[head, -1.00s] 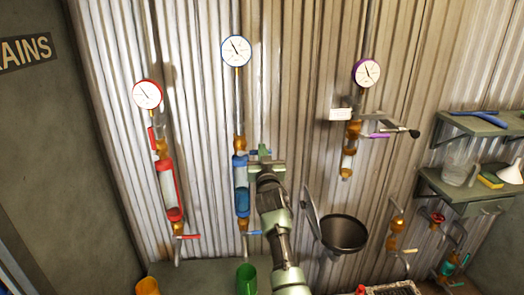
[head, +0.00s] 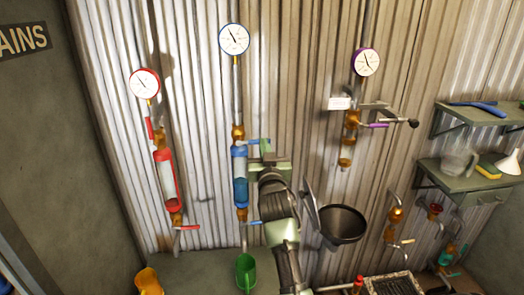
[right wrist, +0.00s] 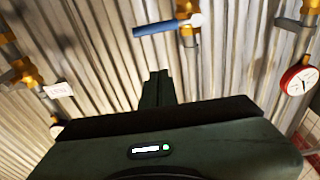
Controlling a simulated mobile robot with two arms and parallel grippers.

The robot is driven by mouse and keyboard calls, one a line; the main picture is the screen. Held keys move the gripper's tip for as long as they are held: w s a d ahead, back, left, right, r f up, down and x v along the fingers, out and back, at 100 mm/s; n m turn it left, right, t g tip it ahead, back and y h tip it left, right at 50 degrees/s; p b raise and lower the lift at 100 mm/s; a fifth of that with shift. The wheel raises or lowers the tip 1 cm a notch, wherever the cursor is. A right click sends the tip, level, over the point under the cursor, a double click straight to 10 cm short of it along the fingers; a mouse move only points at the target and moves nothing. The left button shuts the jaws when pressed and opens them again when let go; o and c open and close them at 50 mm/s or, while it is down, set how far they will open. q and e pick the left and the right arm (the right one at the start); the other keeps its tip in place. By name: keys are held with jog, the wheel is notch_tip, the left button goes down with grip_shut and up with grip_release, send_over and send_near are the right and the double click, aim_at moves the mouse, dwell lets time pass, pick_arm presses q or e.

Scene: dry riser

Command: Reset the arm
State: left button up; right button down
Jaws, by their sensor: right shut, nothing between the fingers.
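My right gripper (head: 266,148) is raised in front of the corrugated wall, just right of the blue-marked column (head: 240,178). Its fingers are shut and empty; they also show together in the right wrist view (right wrist: 157,88). A blue valve lever (head: 252,141) at the top of that column points right, just above and behind the fingers. The right wrist view shows a blue lever (right wrist: 153,28) on a brass valve, apart from the fingers. My left gripper is not in view.
A red-marked column (head: 166,182) is at the left and a purple-marked one (head: 349,140) at the right. A dark funnel bowl (head: 342,222) is close to the right of my arm. A green cup (head: 245,273) and an orange cup (head: 149,281) stand below. Shelves (head: 470,187) are at the right.

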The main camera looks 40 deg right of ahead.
jog(key=shift+s+a, duration=0.1)
jog(key=shift+s, duration=0.15)
jog(key=s+a+f+n+g+y+b, duration=0.1)
jog(key=a+f+n+g+y, duration=0.35)
jog(key=f, duration=1.45)
jog(key=a+f+n+y+b, duration=0.15)
jog(key=a+f, duration=0.55)
jog(key=f, duration=1.2)
jog(key=s+a+f+n+g+y+b, duration=0.1)
jog(key=s+a+f+g, duration=0.15)
jog(key=s+f, duration=0.6)
jog(key=s+a+f+g+y, duration=0.2)
jog(key=s+a+f, duration=0.25)
jog(key=f, duration=0.75)
jog(key=s+a+f+g, duration=0.1)
jog(key=s+f+g, duration=0.1)
jog(key=s+f, duration=0.5)
jog(key=s+a+f+n+g+b, duration=0.1)
jog(key=s+f, duration=0.5)
jog(key=s, duration=1.4)
jog(key=s+a+f+n+g+y+b, duration=0.1)
jog(key=s+f+g, duration=0.3)
jog(key=s, duration=0.9)
notch_tip(320, 180, down, 4)
jog(key=shift+s+a+r, duration=0.2)
jog(key=shift+s+a, duration=0.2)
jog(key=shift+a, duration=0.2)
